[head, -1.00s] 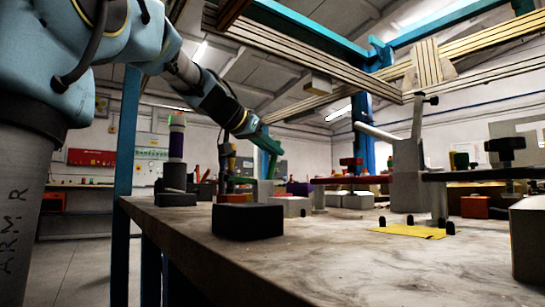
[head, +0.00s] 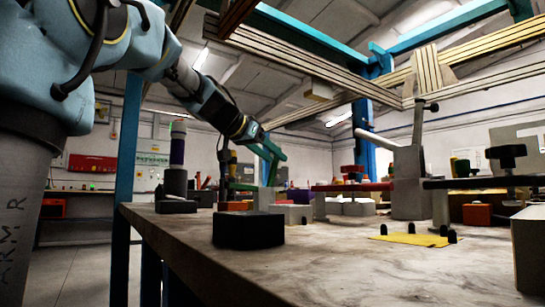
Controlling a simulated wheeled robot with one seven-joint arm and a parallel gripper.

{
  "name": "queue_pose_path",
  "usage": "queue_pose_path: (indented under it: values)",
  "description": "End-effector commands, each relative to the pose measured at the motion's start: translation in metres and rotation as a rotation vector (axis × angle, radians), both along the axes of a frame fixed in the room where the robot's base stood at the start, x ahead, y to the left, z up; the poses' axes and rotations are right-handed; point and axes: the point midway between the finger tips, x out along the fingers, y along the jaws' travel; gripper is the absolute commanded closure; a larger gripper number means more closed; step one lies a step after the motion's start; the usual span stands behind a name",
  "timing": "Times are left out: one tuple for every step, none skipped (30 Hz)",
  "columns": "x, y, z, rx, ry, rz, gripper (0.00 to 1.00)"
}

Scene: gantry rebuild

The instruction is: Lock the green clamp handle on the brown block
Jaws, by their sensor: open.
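My gripper (head: 271,160), with green fingers, hangs at the end of my arm above the far left part of the bench. Its fingers look apart and nothing shows between them. I cannot make out a green clamp handle apart from these green fingers, so it may be hidden behind or blend with them. A small orange-brown block (head: 478,214) lies at the right under a dark clamp arm; I cannot tell whether it is the brown block. Whether the gripper touches anything is too small to tell.
The grey bench (head: 340,260) is clear in front. A black block (head: 248,229) stands near its left edge. Beams hang overhead.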

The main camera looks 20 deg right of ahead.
Motion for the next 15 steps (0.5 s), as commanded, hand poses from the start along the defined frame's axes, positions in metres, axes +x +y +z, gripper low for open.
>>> queue_pose_path:
  values:
    - [-0.003, 0.005, 0.004, -0.001, -0.003, 0.002, 0.45]
    - [-0.004, 0.009, 0.006, -0.001, -0.003, 0.003, 0.45]
    - [-0.007, 0.014, 0.009, -0.002, -0.004, 0.003, 0.45]
    - [-0.01, 0.019, 0.012, -0.001, -0.004, 0.003, 0.45]
    - [-0.013, 0.024, 0.014, -0.001, -0.004, 0.003, 0.45]
    - [-0.016, 0.03, 0.018, 0.0, -0.004, 0.003, 0.45]
    - [-0.019, 0.036, 0.02, -0.001, -0.003, 0.003, 0.45]
    - [-0.022, 0.041, 0.023, -0.002, -0.004, 0.004, 0.45]
    - [-0.025, 0.047, 0.026, -0.001, -0.003, 0.003, 0.45]
    - [-0.027, 0.051, 0.028, -0.001, -0.003, 0.003, 0.45]
    - [-0.03, 0.056, 0.031, -0.002, -0.004, 0.004, 0.45]
    - [-0.033, 0.061, 0.033, -0.001, -0.002, 0.003, 0.45]
    - [-0.035, 0.065, 0.034, -0.001, -0.002, 0.003, 0.45]
    - [-0.037, 0.068, 0.036, -0.001, -0.002, 0.003, 0.45]
    - [-0.039, 0.073, 0.038, -0.001, -0.003, 0.002, 0.45]
